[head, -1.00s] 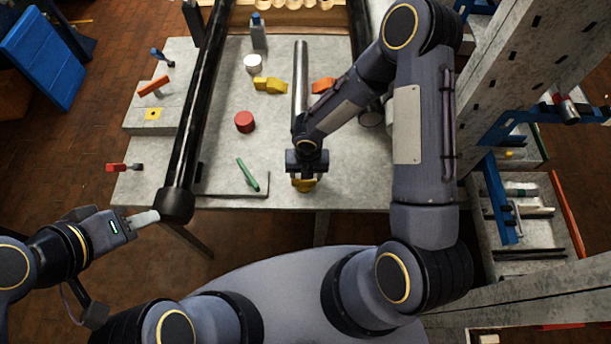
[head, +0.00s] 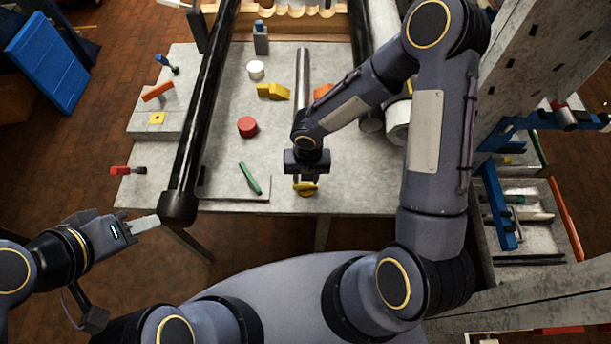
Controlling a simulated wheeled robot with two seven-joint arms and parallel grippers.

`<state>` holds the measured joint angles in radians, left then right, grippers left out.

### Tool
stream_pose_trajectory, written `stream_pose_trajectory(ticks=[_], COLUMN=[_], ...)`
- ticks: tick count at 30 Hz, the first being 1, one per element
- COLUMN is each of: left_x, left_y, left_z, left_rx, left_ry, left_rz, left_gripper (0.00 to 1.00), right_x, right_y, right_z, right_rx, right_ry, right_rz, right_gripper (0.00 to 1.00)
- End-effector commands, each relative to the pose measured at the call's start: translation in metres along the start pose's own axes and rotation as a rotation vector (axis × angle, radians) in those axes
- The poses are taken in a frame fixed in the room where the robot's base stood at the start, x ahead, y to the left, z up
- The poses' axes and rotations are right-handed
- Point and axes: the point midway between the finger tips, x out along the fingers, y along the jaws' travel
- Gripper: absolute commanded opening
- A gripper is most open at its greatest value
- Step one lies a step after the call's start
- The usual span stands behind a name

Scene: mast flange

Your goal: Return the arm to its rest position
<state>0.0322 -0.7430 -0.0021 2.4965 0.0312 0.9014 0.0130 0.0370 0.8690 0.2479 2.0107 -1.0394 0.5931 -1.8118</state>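My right gripper (head: 306,178) is over the front of the grey table (head: 345,195), pointing down. Its fingers show a little apart, just above a small yellow piece (head: 305,189) at the table's front edge; whether they touch it is unclear. My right arm reaches in from the right, bent at the elbow. My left gripper (head: 146,223) is at the lower left, its pale fingers close to the near end of a long black mast (head: 178,207). I cannot tell whether they are apart or touch the mast.
A steel tube (head: 302,85) lies behind my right gripper. A red cylinder (head: 248,127), a green piece (head: 249,178) and a yellow clamp (head: 272,91) lie left of it. A grey column (head: 540,60) and a parts bin (head: 525,225) stand at the right.

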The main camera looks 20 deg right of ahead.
Motion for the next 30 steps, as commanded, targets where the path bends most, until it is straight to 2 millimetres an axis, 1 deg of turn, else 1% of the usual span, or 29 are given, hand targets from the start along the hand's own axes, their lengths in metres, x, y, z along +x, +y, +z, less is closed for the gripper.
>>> stream_pose_trajectory(ticks=[11, 14, 16, 17, 20, 21, 23, 24, 26, 27, 29, 30], left_x=[0.001, 0.002, 0.004, 0.005, 0.009, 0.011, 0.014, 0.015, 0.018, 0.020, 0.022, 0.024], left_y=[0.000, -0.001, -0.002, -0.002, -0.004, -0.005, -0.006, -0.007, -0.008, -0.009, -0.010, -0.011], left_z=[0.000, 0.001, 0.002, 0.002, 0.004, 0.005, 0.007, 0.008, 0.009, 0.010, 0.011, 0.012], left_rx=[0.000, 0.000, 0.000, 0.000, 0.000, 0.000, 0.000, 0.000, 0.000, 0.000, 0.000, 0.000], left_ry=[0.000, 0.000, 0.000, 0.000, 0.000, 0.000, 0.000, 0.000, 0.000, 0.000, 0.000, 0.000], left_rz=[0.000, 0.000, 0.000, 0.000, 0.000, 0.000, 0.000, 0.000, 0.000, 0.000, 0.000, 0.000], left_gripper=[0.38, 0.38, 0.38, 0.38, 0.38, 0.38, 0.38, 0.38, 0.38, 0.38, 0.38, 0.38], right_x=[0.001, -0.006, -0.020, -0.028, -0.065, -0.080, -0.103, -0.116, -0.136, -0.147, -0.163, -0.172], right_y=[-0.001, -0.006, -0.016, -0.022, -0.047, -0.058, -0.073, -0.082, -0.095, -0.102, -0.112, -0.117], right_z=[0.002, 0.005, 0.009, 0.011, 0.013, 0.011, 0.006, 0.000, -0.010, -0.017, -0.031, -0.040], right_rx=[0.006, 0.058, 0.163, 0.230, 0.532, 0.676, 0.896, 1.043, 1.260, 1.404, 1.617, 1.758], right_ry=[-0.003, -0.013, -0.032, -0.043, -0.084, -0.099, -0.116, -0.122, -0.125, -0.121, -0.105, -0.086], right_rz=[-0.001, -0.004, -0.009, -0.010, 0.000, 0.011, 0.035, 0.056, 0.097, 0.128, 0.183, 0.223], right_gripper=[0.36, 0.36, 0.36, 0.36, 0.36, 0.36, 0.36, 0.36, 0.36, 0.36, 0.36, 0.36])
